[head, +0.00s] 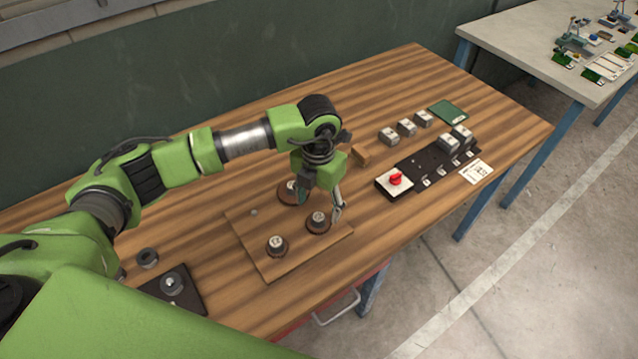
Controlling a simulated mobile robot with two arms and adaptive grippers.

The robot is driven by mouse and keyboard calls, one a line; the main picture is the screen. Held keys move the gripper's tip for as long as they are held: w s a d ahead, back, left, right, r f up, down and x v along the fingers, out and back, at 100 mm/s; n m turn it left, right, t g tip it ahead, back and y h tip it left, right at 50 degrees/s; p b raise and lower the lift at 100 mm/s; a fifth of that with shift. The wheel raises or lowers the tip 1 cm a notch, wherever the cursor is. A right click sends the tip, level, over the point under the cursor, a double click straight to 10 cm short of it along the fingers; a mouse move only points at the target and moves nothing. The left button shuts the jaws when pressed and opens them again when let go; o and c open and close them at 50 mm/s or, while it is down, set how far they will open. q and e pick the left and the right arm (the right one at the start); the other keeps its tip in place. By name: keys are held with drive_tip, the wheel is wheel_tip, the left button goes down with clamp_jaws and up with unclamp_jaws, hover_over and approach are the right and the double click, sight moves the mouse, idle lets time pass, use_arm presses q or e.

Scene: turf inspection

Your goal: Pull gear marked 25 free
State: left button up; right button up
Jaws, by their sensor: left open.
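Three brown round gears with pale, marked hubs sit on a wooden board: a front-left gear (277,246), a right gear (318,224) and a back gear (285,192). The marks are too small to read, so I cannot tell which gear is 25. My left gripper (319,204) points down, open, over the board between the back gear and the right gear. One finger overlaps the back gear and the other shows just right of the right gear's hub. I cannot tell whether it touches either. My right gripper is out of view.
The wooden board (244,234) has a small bare peg (254,211). A dark plate (176,292) and a dark ring (147,258) lie at left. A box with a red knob (396,181), a black panel (427,168) and several grey blocks stand at right.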

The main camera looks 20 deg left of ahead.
sight(318, 216)
use_arm(q)
drive_tip(key=shift+f+p, duration=0.6)
drive_tip(key=shift+f, duration=2.2)
drive_tip(key=shift+r, duration=0.1)
drive_tip(key=c, duration=1.2)
